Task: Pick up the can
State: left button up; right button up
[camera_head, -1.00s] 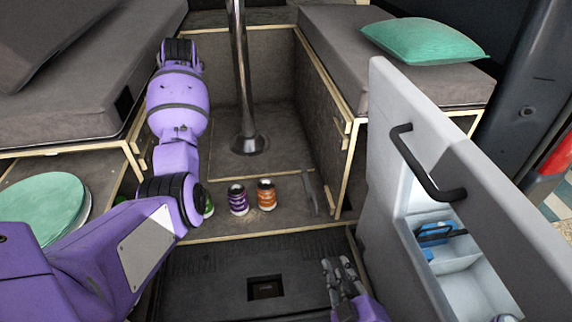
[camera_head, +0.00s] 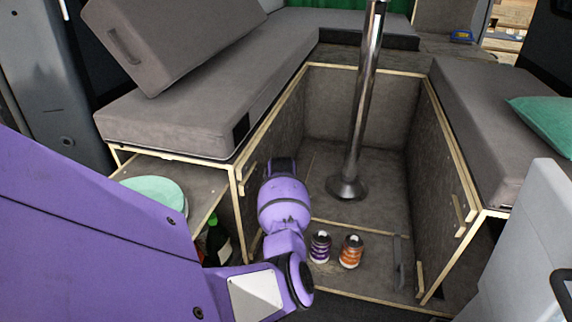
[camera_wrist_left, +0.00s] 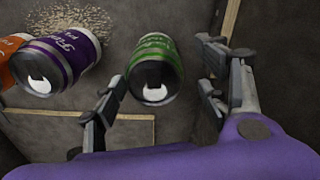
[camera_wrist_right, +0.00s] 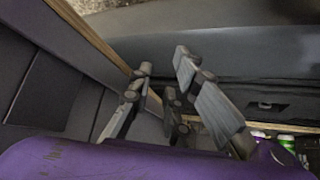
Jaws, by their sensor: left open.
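A green can (camera_wrist_left: 155,68) stands between the spread fingers of my open left gripper (camera_wrist_left: 160,68) in the left wrist view, with no clear contact. In the head view my left arm hides the green can and the gripper. A purple can (camera_head: 320,247) and an orange can (camera_head: 351,251) stand side by side on the floor, right of my left arm. They also show in the left wrist view, purple (camera_wrist_left: 62,55) and orange (camera_wrist_left: 12,55). My right gripper (camera_wrist_right: 163,62) has its fingertips apart and nothing between them; it is outside the head view.
Cushioned benches (camera_head: 190,115) flank the floor well. A metal post (camera_head: 362,100) stands behind the cans. A bottle (camera_head: 217,241) and a green round item (camera_head: 153,191) are in the left cabinet. A grey door panel (camera_head: 520,250) stands at right.

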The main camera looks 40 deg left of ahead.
pick_arm(q)
jog(key=f, duration=0.2)
jog(key=f+b, duration=0.1)
jog(key=f, duration=0.4)
jog(key=shift+w+d+f, duration=0.15)
jog(key=shift+d+f, duration=0.2)
jog(key=shift+f, duration=0.05)
jog(key=shift+w+r, duration=0.1)
jog(key=c, duration=1.5)
pick_arm(e)
jog(key=shift+s+f, duration=0.2)
jog(key=shift+f, duration=0.25)
jog(key=shift+s+f, duration=0.2)
jog(key=shift+f, duration=0.25)
